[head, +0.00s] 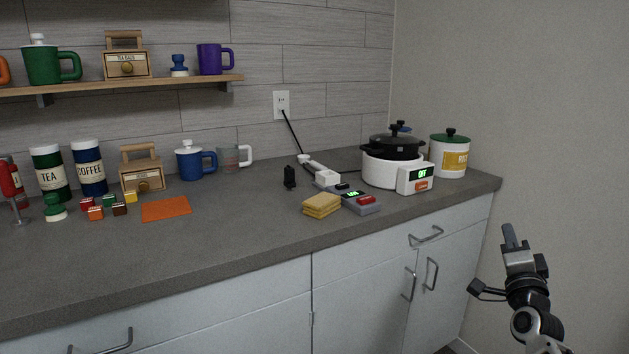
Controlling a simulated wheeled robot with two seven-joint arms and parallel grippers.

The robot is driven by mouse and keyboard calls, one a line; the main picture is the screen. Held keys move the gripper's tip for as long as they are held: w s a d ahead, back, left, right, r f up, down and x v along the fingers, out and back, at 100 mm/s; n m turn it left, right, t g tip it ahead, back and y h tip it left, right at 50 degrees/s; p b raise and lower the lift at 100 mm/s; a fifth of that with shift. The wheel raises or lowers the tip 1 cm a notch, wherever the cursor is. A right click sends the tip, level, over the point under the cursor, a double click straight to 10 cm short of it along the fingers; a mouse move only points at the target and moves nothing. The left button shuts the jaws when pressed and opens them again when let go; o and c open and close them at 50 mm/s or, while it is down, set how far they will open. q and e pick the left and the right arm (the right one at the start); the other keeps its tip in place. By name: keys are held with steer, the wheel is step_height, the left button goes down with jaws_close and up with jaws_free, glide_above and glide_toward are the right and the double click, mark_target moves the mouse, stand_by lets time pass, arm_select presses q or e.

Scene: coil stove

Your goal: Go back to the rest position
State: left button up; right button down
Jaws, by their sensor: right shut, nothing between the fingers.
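My right gripper (509,234) is at the right of the head view, in the air beyond the right end of the counter. Its fingers point up in the picture; it is shut and holds nothing. It is apart from the counter and from everything on it. My left gripper is not in view. The white coil stove (378,172) stands at the right end of the counter, its display (421,174) reading OFF. A black lidded pot (394,147) sits on it.
The grey counter (240,236) has a white cabinet front with handles below it. A grey device with a red button (366,200), yellow sponges (321,206), a white-and-green canister (450,156) and a blue mug (190,163) stand on it. The right wall (560,120) is plain.

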steer(key=s+d+r+n+t+y, duration=0.1)
steer(key=d+r+n+t, duration=0.15)
steer(key=r, duration=0.55)
steer(key=s+d+r+n+t+y, duration=0.1)
steer(key=s+d+r+n+y, duration=0.1)
steer(key=d+r+n, duration=0.35)
steer(key=w+d+f+n+g+h, duration=0.2)
steer(key=d+f+n+g+h, duration=0.15)
steer(key=f+n+g, duration=0.6)
steer(key=s+a+f+n+g+y, duration=0.1)
steer(key=s+a+f+y, duration=0.3)
steer(key=a+f, duration=0.65)
steer(key=s+a+f+n+y, duration=0.2)
steer(key=s+a+f, duration=0.3)
steer(key=a+f, duration=0.5)
steer(key=s+a+f+m+g+y, duration=0.1)
steer(key=s+a+f, duration=0.2)
steer(key=s+a, duration=0.5)
steer(key=s+a+f+m+g+y, duration=0.2)
steer(key=s+a, duration=0.6)
steer(key=s, duration=0.8)
step_height(320, 180, down, 2)
steer(key=shift+s+a+p, duration=0.3)
steer(key=shift+s+p, duration=0.05)
steer(key=shift+p, duration=0.1)
